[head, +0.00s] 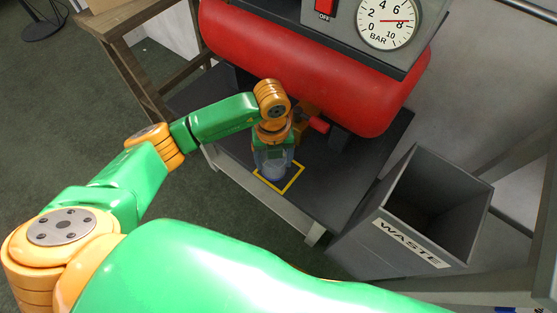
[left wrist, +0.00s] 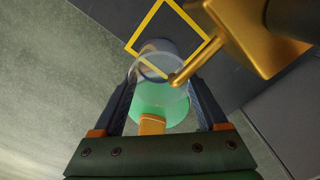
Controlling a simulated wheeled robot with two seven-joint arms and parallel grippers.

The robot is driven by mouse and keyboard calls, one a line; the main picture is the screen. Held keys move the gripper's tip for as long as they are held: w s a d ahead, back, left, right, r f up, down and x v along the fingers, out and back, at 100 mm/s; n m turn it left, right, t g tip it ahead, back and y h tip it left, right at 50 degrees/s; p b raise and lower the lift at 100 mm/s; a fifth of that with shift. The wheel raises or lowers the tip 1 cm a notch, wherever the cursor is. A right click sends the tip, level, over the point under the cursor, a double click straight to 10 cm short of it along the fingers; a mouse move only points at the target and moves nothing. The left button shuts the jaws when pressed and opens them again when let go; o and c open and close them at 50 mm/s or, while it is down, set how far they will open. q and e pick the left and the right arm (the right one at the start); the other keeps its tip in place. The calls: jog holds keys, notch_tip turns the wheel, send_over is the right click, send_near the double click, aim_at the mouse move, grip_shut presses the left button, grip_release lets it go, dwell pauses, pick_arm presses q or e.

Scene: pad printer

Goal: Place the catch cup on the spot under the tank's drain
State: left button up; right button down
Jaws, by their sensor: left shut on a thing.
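The clear catch cup (head: 273,170) is held upright in my left gripper (head: 272,152), which points down. In the left wrist view the cup (left wrist: 158,78) sits between the two fingers of the gripper (left wrist: 165,100). The yellow-outlined square spot (head: 291,188) is on the dark platform below the red tank (head: 300,70). The cup's base overlaps the near part of the outline (left wrist: 150,22) in the left wrist view. I cannot tell whether it touches the platform. The brass drain (left wrist: 195,65) reaches close over the cup's rim. My right gripper is not in view.
A grey bin marked WASTE (head: 420,215) stands right of the platform (head: 340,165). A panel with a red switch and a pressure gauge (head: 388,22) is above the tank. A wooden stand (head: 135,62) is at the back left. The platform right of the spot is clear.

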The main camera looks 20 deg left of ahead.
aim_at(279, 165)
pick_arm(q)
jog(key=shift+w+d, duration=0.25)
jog(key=shift+w, duration=0.75)
notch_tip(279, 165, down, 4)
jog(key=shift+r+b, duration=0.15)
jog(key=shift+b, duration=0.35)
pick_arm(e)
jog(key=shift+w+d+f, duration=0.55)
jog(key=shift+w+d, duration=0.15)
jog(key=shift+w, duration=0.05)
pick_arm(q)
jog(key=o, duration=1.2)
jog(key=shift+o, duration=0.2)
jog(key=shift+r, duration=0.3)
notch_tip(279, 165, up, 12)
jog(key=shift+f+p, duration=0.2)
jog(key=shift+p, duration=0.9)
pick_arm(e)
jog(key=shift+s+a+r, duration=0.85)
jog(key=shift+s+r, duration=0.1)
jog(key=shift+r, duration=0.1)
